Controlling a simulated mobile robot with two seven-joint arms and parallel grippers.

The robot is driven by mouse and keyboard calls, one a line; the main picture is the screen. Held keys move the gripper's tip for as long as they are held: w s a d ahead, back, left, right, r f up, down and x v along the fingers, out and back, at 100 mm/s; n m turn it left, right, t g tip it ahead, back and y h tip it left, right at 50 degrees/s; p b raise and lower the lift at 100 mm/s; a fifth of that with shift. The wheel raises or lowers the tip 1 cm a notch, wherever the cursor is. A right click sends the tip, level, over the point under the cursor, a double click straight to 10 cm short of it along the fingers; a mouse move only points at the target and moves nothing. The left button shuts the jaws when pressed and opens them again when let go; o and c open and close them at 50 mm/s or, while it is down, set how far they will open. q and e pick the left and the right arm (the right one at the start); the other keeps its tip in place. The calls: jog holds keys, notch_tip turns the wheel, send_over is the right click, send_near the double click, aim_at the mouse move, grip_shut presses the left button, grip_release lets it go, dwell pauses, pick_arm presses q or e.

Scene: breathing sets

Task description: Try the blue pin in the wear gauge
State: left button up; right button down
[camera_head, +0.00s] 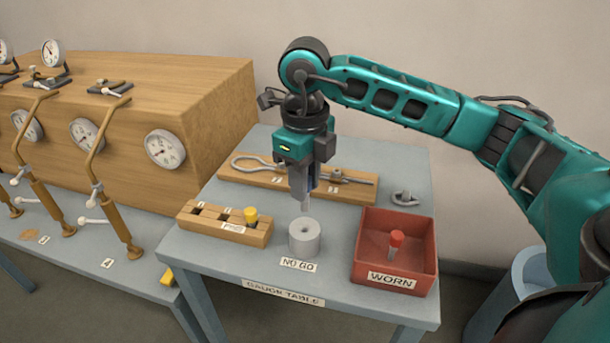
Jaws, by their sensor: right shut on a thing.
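The wear gauge (304,243) is a grey round block with a hole in its top, behind the NO GO label on the gauge table. My right gripper (303,194) points down over it, shut on a pin. The pin's pale metal shank (305,206) sticks out below the fingers, its tip just above the gauge, apart from it. The head is mostly hidden by the fingers, so its blue colour is not clear. A yellow pin (251,215) stands in the wooden pin block (222,227), beside empty holes. My left gripper is not in view.
A red WORN bin (424,262) holds a red-headed pin (396,240). A wooden board (240,184) with a metal tool lies behind the gauge. A small metal shackle (404,198) lies at right. A wooden cabinet with dials (165,149) stands left.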

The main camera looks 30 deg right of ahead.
aim_at(304, 210)
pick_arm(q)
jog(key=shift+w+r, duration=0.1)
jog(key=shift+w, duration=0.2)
pick_arm(e)
jog(key=shift+f, duration=0.2)
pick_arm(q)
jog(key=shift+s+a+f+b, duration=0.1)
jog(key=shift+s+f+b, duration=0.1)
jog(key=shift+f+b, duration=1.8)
pick_arm(e)
jog(key=shift+f, duration=2)
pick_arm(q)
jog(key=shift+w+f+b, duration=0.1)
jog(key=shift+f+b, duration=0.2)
pick_arm(e)
jog(key=shift+f, duration=0.45)
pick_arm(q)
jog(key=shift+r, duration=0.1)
pick_arm(e)
jog(key=shift+r, duration=0.1)
pick_arm(q)
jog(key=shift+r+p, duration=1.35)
jog(key=shift+p, duration=0.15)
pick_arm(e)
jog(key=shift+r, duration=2.1)
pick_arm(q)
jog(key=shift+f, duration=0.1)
pick_arm(e)
jog(key=shift+f, duration=0.15)
